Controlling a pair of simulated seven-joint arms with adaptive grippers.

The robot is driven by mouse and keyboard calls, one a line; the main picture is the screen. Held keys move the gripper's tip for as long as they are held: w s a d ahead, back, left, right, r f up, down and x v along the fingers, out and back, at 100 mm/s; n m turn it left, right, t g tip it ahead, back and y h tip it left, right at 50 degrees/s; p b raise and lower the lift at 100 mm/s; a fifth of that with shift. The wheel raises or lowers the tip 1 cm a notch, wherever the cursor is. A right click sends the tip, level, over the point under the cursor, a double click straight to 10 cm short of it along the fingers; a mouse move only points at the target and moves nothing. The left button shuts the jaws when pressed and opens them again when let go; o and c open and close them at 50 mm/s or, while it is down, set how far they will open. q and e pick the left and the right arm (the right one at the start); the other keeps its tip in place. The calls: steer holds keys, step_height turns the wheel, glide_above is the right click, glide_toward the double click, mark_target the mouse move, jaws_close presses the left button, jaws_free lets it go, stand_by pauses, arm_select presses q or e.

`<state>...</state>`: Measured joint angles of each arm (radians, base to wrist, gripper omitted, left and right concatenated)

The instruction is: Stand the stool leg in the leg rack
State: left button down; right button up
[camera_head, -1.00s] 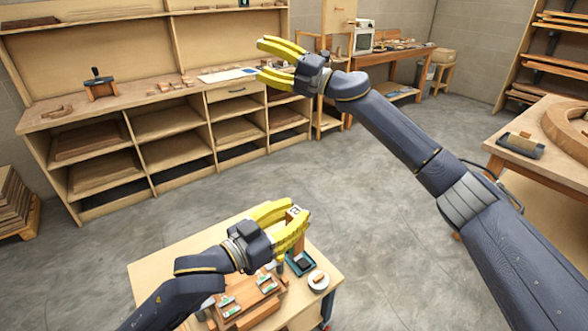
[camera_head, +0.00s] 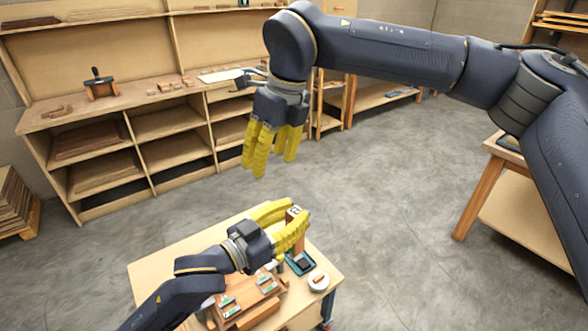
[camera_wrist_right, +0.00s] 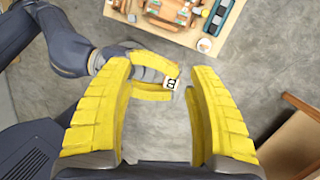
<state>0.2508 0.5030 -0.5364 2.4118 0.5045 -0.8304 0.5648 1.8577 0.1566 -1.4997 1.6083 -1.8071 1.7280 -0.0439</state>
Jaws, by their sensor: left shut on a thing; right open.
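My left gripper (camera_head: 290,220) is above the small work table. It is shut on a wooden piece, seemingly the stool leg (camera_head: 294,213), whose visible end carries a pale label with a dark mark. The fingers hide most of its length. The labelled end also shows in the right wrist view (camera_wrist_right: 171,84), between my right fingers in the picture. My right gripper (camera_head: 272,160) is open and empty, pointing down above and beyond the left gripper; its two fingers frame the right wrist view (camera_wrist_right: 158,75). I cannot make out the leg rack for certain.
A long shelf bench (camera_head: 130,120) stands behind. Another table (camera_head: 500,190) is at the right. Open floor lies between.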

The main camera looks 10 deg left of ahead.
steer(key=m+h, duration=0.1)
steer(key=h, duration=0.1)
glide_above(294, 211)
steer(key=f, duration=0.1)
steer(key=shift+h, duration=0.3)
step_height(294, 211, down, 12)
steer(key=shift+f, duration=0.15)
steer(key=shift+o, duration=0.2)
steer(key=shift+s, duration=0.1)
jaws_close()
arm_select(q)
steer(key=c, duration=1)
jaws_free()
steer(key=shift+c, duration=0.2)
